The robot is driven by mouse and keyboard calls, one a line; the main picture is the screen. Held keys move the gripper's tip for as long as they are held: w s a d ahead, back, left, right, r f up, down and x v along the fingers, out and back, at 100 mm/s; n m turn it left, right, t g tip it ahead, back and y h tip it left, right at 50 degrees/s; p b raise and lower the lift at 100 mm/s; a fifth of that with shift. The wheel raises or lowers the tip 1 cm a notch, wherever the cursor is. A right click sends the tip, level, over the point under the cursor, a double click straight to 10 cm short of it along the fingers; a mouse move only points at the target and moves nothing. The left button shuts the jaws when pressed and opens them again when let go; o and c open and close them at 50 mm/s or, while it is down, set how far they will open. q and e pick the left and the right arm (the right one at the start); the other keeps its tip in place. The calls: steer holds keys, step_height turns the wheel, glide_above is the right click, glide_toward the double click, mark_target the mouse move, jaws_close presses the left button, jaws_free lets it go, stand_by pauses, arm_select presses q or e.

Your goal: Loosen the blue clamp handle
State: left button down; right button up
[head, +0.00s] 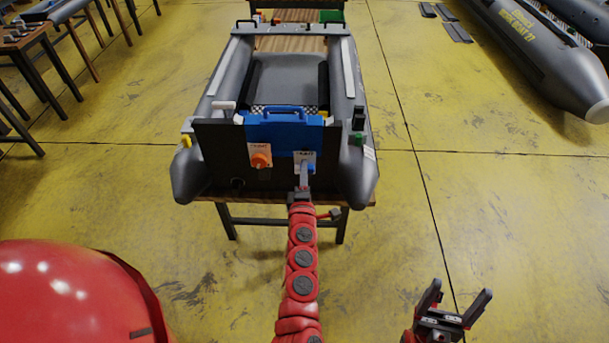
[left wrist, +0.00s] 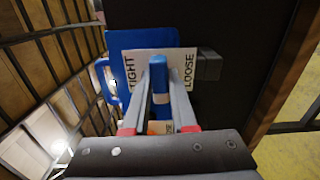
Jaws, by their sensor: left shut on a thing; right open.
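The blue clamp handle (left wrist: 160,77) stands in front of a white label (left wrist: 185,62) in the left wrist view. The label reads TIGHT on the left and LOOSE on the right, and the handle lies between the two words. My left gripper (left wrist: 157,66) is shut on the handle, one grey finger on each side. In the head view, my left gripper (head: 304,172) is at the boat's dark rear board, and a small blue part of the handle (head: 311,169) shows beside it. My right gripper (head: 454,300) is open and empty at the lower right, away from the boat.
The grey inflatable boat (head: 358,190) rests on a wooden-topped stand. An orange knob (head: 261,156) and a blue plate (head: 258,131) are on its rear board. Another boat (head: 530,45) lies at the upper right. The yellow floor around my right gripper is clear.

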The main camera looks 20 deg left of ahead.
arm_select(q)
steer(key=shift+f, duration=0.1)
steer(key=n+b, duration=0.4)
steer(key=n, duration=0.3)
stand_by(0.4)
